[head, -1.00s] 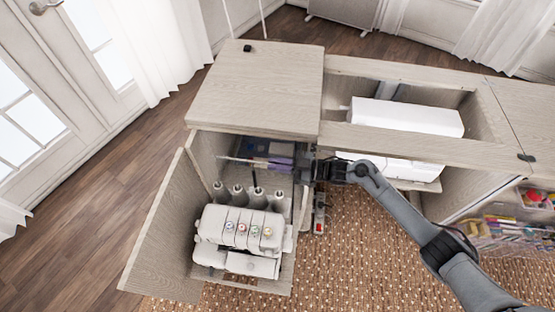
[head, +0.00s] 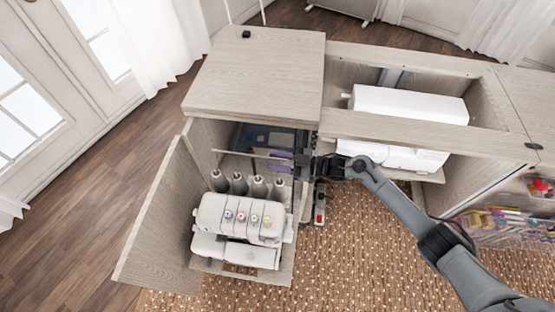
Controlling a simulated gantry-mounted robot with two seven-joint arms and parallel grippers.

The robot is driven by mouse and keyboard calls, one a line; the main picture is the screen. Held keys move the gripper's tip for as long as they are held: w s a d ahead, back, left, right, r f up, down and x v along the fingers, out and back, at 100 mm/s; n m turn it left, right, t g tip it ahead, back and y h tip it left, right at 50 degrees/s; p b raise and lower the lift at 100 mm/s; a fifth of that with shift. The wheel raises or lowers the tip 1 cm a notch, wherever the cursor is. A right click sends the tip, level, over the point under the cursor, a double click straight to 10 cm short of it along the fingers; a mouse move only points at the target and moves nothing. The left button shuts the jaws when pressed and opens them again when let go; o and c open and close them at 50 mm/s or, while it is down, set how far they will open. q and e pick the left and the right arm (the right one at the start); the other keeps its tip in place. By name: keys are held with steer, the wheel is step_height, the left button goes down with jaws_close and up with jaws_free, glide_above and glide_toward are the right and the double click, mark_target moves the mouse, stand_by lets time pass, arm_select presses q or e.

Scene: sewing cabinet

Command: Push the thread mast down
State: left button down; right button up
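The white serger (head: 240,218) stands in the open left compartment of the cabinet, with several grey thread cones (head: 239,184) behind its front. The thread mast's thin pale crossbar (head: 240,154) runs level above and behind the cones. My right gripper (head: 302,166) is at the compartment's right side, close to the crossbar's right end. I cannot tell whether it touches the bar, and its fingertips are too small and dark to show whether they are open. My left gripper is out of view.
The wooden top (head: 255,75) overhangs the back of the compartment. An open door (head: 160,220) stands at its left. A purple item (head: 281,159) lies behind the crossbar. A white sewing machine (head: 410,103) sits in the right well. Patterned carpet (head: 350,240) lies in front.

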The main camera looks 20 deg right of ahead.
steer(key=shift+w+d+r, duration=0.1)
steer(key=shift+w+r, duration=0.05)
steer(key=shift+s+d, duration=0.25)
steer(key=shift+d, duration=0.2)
steer(key=p+v, duration=0.2)
steer(key=v, duration=0.7)
steer(key=shift+s+d, duration=0.3)
steer(key=shift+s, duration=0.05)
steer(key=shift+s, duration=0.1)
